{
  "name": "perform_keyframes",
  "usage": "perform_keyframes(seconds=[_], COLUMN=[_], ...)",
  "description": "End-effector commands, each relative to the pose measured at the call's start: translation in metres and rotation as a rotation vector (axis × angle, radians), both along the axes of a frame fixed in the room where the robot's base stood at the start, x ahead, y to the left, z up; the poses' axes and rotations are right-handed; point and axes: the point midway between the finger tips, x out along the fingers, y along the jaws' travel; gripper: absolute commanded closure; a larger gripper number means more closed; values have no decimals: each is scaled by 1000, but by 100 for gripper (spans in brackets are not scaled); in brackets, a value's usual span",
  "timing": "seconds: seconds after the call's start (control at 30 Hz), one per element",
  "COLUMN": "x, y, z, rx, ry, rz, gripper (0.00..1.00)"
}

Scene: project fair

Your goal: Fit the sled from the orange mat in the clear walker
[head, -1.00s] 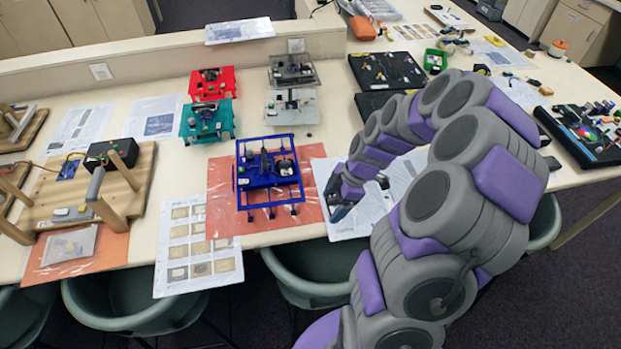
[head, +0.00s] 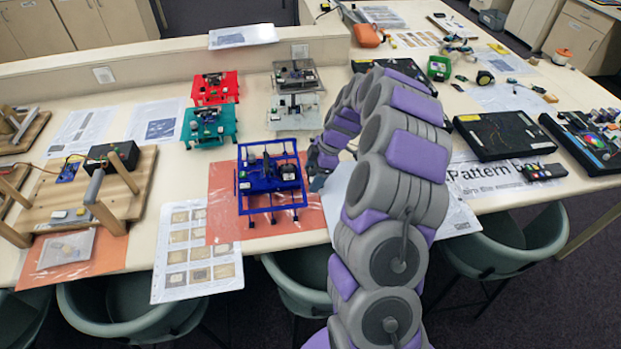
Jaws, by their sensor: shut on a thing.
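My gripper (head: 317,181) is small in the head view, just right of the blue walker, over the right edge of the orange mat. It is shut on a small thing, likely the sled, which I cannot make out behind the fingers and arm. The blue frame-like walker (head: 271,184) stands on the orange mat (head: 222,190) with dark and white parts on top. The clear walker (head: 297,76) stands farther back, see-through grey, with parts on its deck. A whitish see-through walker (head: 293,108) stands just in front of it.
A red walker (head: 213,90) and a teal walker (head: 208,124) stand left of the clear one. A wooden stand (head: 140,175) is at the left. Black boards (head: 505,137) lie at the right. A low ledge runs behind.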

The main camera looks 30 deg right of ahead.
Motion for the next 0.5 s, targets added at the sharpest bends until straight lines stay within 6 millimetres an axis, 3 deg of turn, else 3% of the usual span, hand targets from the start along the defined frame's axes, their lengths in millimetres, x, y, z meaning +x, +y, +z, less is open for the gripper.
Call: perform_keyframes(seconds=[0.27, 0.4, 0.5], x=[19, 18, 17], y=[0, 0, 0], z=[-2, -28, -34], rx=[-3, -1, 0], ry=[-4, 0, -1], rz=[1, 2, 3], gripper=[48, 48, 48])
